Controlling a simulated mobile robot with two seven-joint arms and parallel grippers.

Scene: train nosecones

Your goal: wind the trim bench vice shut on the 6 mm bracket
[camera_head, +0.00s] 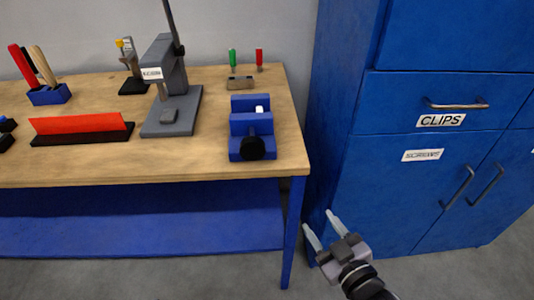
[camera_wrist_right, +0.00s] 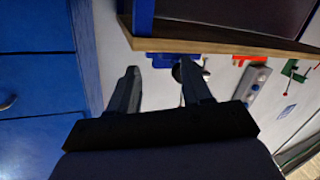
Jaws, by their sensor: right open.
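The blue bench vice (camera_head: 243,124) stands on the right end of the wooden bench. Its black round knob (camera_head: 252,148) faces the bench's front edge. A small white piece (camera_head: 260,108) shows at the vice's jaws; I cannot tell whether it is the 6 mm bracket or how tightly it sits. My right gripper (camera_head: 317,220) is open and empty, low in front of the cabinet and right of the bench's front leg, well apart from the vice. In the right wrist view its two fingers (camera_wrist_right: 160,76) are spread, with a blue shape partly behind them. My left gripper is out of view.
The bench (camera_head: 215,165) also carries a grey press (camera_head: 172,95), a red strip on a black base (camera_head: 80,128) and a small stand with green and red handles (camera_head: 241,82). A blue cabinet (camera_head: 385,165) with drawers and metal handles stands close on the right.

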